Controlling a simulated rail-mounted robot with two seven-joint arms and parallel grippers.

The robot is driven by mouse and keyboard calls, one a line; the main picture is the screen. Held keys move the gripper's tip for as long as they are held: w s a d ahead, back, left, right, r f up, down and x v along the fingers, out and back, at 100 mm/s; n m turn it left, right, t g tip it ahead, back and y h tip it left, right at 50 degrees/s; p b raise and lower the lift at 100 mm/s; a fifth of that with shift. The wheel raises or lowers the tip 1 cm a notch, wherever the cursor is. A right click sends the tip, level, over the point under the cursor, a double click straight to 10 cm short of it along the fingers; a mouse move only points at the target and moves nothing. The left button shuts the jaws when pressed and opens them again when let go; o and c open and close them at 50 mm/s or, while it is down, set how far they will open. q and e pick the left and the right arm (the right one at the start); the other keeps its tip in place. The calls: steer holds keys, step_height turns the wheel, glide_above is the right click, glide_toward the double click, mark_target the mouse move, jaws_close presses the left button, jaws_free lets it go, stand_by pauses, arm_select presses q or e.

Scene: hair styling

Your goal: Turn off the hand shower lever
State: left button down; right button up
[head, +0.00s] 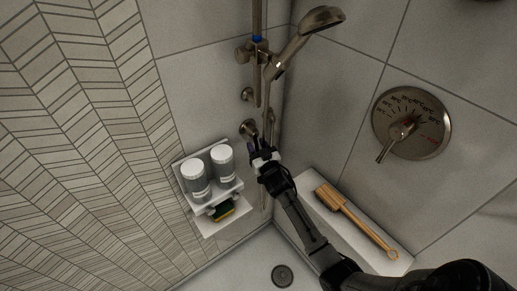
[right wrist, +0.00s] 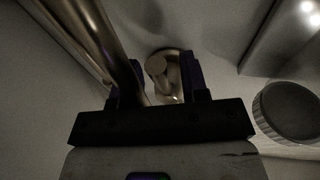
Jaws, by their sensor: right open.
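My right gripper (head: 262,150) is open beside the lower round metal fitting (head: 248,128) on the back wall. In the right wrist view, a metal lever-like part with a round end (right wrist: 157,66) shows between the open fingers of the gripper (right wrist: 160,82). I cannot tell whether a finger touches it. A thick metal tube (right wrist: 103,40) passes close to the left finger. Another small round fitting (head: 247,94) sits higher on the wall. The hand shower (head: 290,50) hangs in its holder on the vertical rail. My left gripper is not in view.
A white shelf (head: 231,191) with two white-capped bottles (head: 196,181) (head: 223,162) stands close left of the gripper. A sponge (head: 222,210) lies below. A wooden brush (head: 355,220) lies on a ledge at right. A temperature dial (head: 425,105) is on the right wall.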

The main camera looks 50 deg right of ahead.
steer(key=b+v, duration=0.2)
steer(key=v, duration=1.1)
steer(key=shift+s, duration=0.35)
steer(key=shift+a+f, duration=0.15)
steer(key=shift+a, duration=0.05)
steer(key=s+a+f+n+g+y, duration=0.35)
steer(key=s+a+f+g, duration=0.3)
steer(key=s+a, duration=0.45)
steer(key=s+a+f+n+g+y, duration=0.2)
steer(key=s+a+f+g+y, duration=0.2)
steer(key=s+a+f+g, duration=0.65)
step_height(320, 180, up, 18)
steer(key=s+t+p, duration=0.2)
steer(key=p, duration=1.1)
steer(key=shift+s+d+t, duration=0.3)
steer(key=shift+d, duration=0.15)
steer(key=shift+f+n, duration=0.1)
steer(key=shift+n, duration=0.15)
